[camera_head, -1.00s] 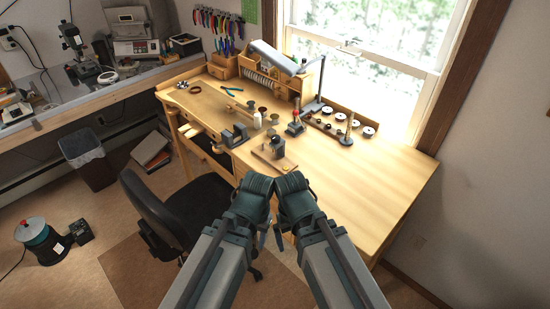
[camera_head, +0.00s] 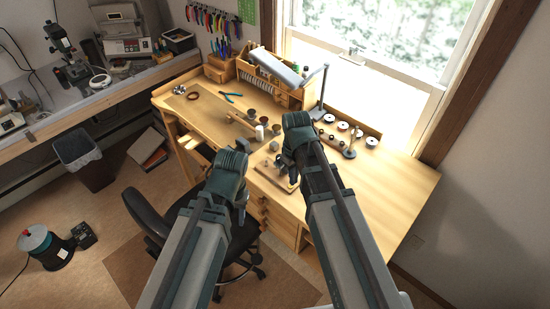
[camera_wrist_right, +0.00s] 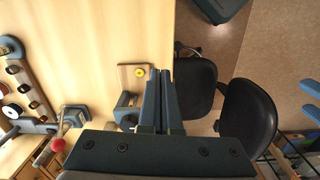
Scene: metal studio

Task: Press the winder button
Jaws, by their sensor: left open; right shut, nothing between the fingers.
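A wooden board with a round yellow button (camera_wrist_right: 139,71) lies near the table edge in the right wrist view, with a blue-grey device (camera_wrist_right: 126,108) at its end. I take this to be the winder. In the head view its board (camera_head: 267,178) is partly hidden by my right arm. My right gripper (camera_wrist_right: 161,72) is shut and empty, with its fingertips just right of the button in the wrist view; I cannot tell their height above it. In the head view my right gripper (camera_head: 291,178) is over the board's right side. My left gripper (camera_head: 242,208) is open and empty, in front of the table.
The wooden workbench (camera_head: 375,190) has a clear right side. A lamp (camera_head: 322,95), small wheels and posts stand at its back. A red-knobbed tool (camera_wrist_right: 57,145) stands left of the winder in the wrist view. A black chair (camera_head: 150,215) is at the front left.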

